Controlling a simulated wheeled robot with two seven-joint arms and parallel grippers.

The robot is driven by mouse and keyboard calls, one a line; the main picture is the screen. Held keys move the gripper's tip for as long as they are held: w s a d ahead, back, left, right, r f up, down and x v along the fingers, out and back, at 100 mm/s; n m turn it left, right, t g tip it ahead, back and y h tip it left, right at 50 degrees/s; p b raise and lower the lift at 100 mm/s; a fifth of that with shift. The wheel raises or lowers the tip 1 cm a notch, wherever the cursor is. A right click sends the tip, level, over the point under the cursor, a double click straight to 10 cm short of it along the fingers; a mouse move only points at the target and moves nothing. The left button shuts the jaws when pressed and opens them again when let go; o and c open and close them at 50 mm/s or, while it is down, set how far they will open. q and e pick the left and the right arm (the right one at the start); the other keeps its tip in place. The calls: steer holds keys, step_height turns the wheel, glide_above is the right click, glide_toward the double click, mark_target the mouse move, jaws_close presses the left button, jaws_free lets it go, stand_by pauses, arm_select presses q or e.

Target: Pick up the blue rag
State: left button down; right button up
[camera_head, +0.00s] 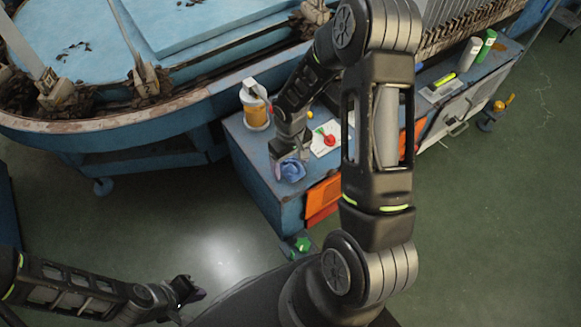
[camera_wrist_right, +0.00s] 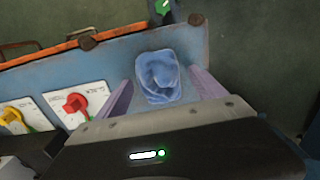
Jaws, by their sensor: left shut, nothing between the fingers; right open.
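The blue rag (camera_head: 292,171) lies crumpled on the blue bench top, near its front left corner. In the right wrist view the rag (camera_wrist_right: 158,77) lies ahead, between the lines of the two purple fingers. My right gripper (camera_head: 288,160) is over the rag, open, with nothing held; its fingers also show in the right wrist view (camera_wrist_right: 162,100). I cannot tell whether the fingers touch the rag. My left gripper (camera_head: 192,293) is at the lower left, shut and empty, away from the bench.
On the bench (camera_head: 252,152) stand an orange-and-white container (camera_head: 255,104) and a white plate with a red knob (camera_head: 328,139). Farther back are a green bottle (camera_head: 486,45) and a white bottle (camera_head: 469,54).

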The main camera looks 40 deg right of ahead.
steer(key=shift+c, duration=0.4)
steer(key=c, duration=1.4)
